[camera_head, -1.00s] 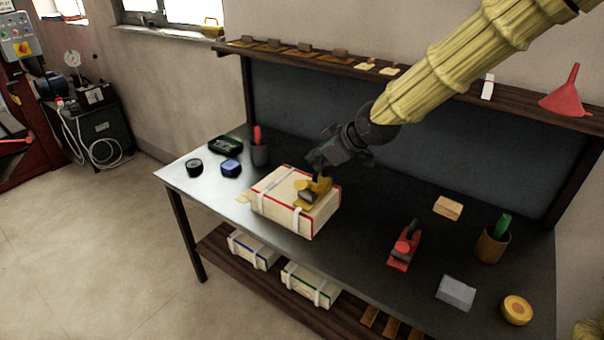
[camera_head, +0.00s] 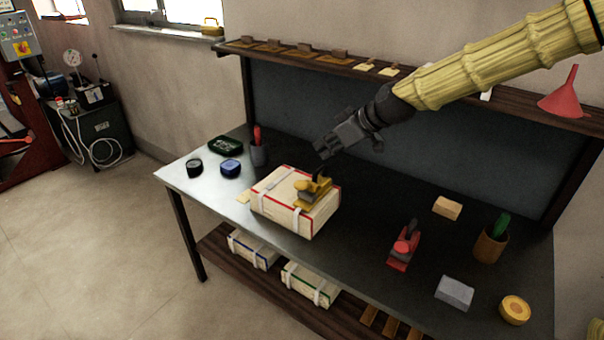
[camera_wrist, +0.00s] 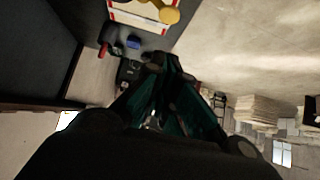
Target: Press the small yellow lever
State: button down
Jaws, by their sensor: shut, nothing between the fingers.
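A small yellow lever device (camera_head: 313,190) with a dark part on top sits on a white box (camera_head: 283,205) with red edging and pale straps, on the dark workbench (camera_head: 365,215). My gripper (camera_head: 318,154) is shut and empty, just above and behind the yellow device, apart from it as far as I can tell. In the wrist view, my gripper's fingers (camera_wrist: 160,62) point toward the bench, and the yellow device (camera_wrist: 168,14) shows at the top edge on the box (camera_wrist: 128,14). The lever's exact position is too small to tell.
A red device (camera_head: 404,247), a grey block (camera_head: 455,291), a yellow roll (camera_head: 514,309) and a cup with a green handle (camera_head: 491,244) stand at right. A blue tin (camera_head: 231,168), a black tin (camera_head: 194,167) and a dark cup (camera_head: 258,154) stand at left. A shelf (camera_head: 330,64) runs behind.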

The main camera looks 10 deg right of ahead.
jog(key=shift+f, duration=0.1)
jog(key=p, duration=0.3)
send_over(302, 184)
jog(key=shift+f, duration=3.45)
jog(key=shift+f+p, duration=0.8)
jog(key=shift+f, duration=1.15)
jog(key=shift+d, duration=0.1)
jog(key=shift+f, duration=0.1)
